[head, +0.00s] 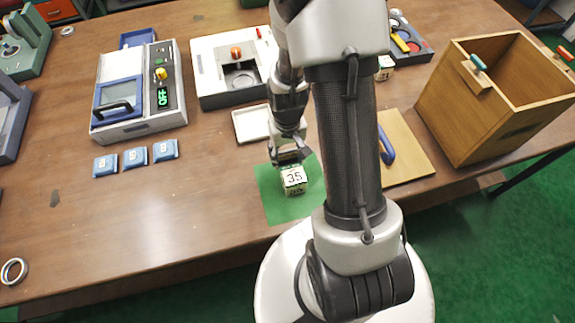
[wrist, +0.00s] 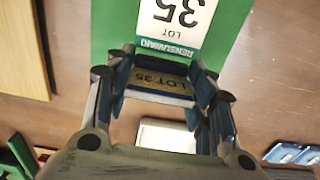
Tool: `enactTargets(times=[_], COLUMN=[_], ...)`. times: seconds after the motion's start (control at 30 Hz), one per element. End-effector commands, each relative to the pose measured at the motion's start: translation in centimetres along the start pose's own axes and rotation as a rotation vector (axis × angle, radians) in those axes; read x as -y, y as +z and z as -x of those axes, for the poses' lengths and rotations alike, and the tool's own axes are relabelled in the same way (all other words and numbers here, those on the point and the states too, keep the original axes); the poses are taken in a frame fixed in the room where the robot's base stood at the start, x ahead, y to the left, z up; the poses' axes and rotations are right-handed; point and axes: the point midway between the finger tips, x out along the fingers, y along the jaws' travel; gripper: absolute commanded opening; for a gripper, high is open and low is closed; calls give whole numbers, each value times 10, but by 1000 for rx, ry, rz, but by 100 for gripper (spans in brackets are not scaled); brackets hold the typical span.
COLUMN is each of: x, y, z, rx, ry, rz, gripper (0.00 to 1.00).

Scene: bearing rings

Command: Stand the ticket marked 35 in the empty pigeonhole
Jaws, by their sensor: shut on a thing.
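The ticket marked 35 (head: 294,179) is a small block-like piece on the green mat (head: 272,207), its white face turned up. In the wrist view the white face of the ticket (wrist: 178,18) has a teal strip along its edge, and a yellow panel reading LOT 35 shows between the fingers. My gripper (head: 291,156) is at the far side of the ticket and is shut on it. The fingers of my gripper (wrist: 161,80) stand either side of the yellow panel. I cannot tell whether the ticket still touches the mat. I cannot make out an empty pigeonhole.
A white tray (head: 247,124) lies just behind the mat. Several small blue pieces (head: 135,158) stand before a grey machine (head: 166,115) at left. A wooden board (head: 412,158) and an open wooden box (head: 465,130) are at right. My arm hides part of the table's middle.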

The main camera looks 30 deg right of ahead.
Motion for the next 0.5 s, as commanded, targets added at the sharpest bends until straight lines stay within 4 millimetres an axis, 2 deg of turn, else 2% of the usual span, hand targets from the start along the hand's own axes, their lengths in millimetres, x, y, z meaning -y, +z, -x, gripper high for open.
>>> enactTargets(times=[0.17,0.4,0.5], x=[0,0,0], y=[0,0,0], z=[-12,-47,-48], rx=[1,1,-1], ry=[0,0,0], rz=[0,0,0], gripper=[24,24,24])
